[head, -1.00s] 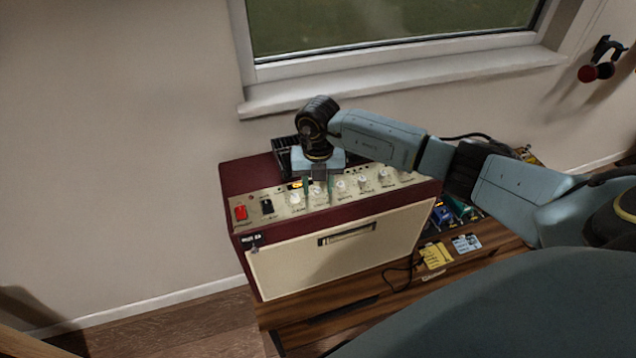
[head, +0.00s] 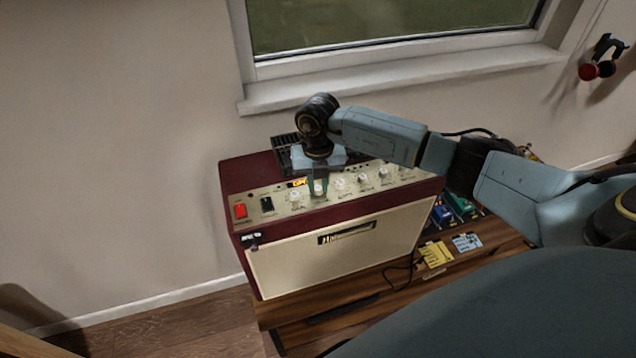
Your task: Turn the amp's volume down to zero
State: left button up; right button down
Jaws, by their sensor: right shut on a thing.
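The amp (head: 345,255) is a dark red box with a cream front, standing on a wooden cabinet. Its cream top panel carries a row of white knobs, a red switch (head: 240,211) and a black switch (head: 267,205). My right gripper (head: 319,190) points down over the panel, its fingers shut on the second white knob (head: 319,187) from the left. The leftmost knob (head: 294,197) stands free just left of the fingers. Other knobs, such as one (head: 339,184) just to the right, are untouched. The knob labels are too small to read. My left gripper is out of view.
A black grille (head: 284,150) sits at the back of the amp's top. The window sill (head: 400,79) is behind.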

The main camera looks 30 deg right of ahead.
jog(key=n+b, duration=0.3)
jog(key=n, duration=0.2)
jog(key=shift+f, duration=0.1)
jog(key=n+b, duration=0.3)
jog(key=n, duration=0.1)
jog(key=shift+n, duration=0.3)
jog(key=n+b, duration=0.3)
jog(key=n, duration=0.2)
jog(key=shift+n+b, duration=0.8)
jog(key=shift+n, duration=0.4)
jog(key=shift+r, duration=0.2)
jog(key=c, duration=1.3)
grip_release()
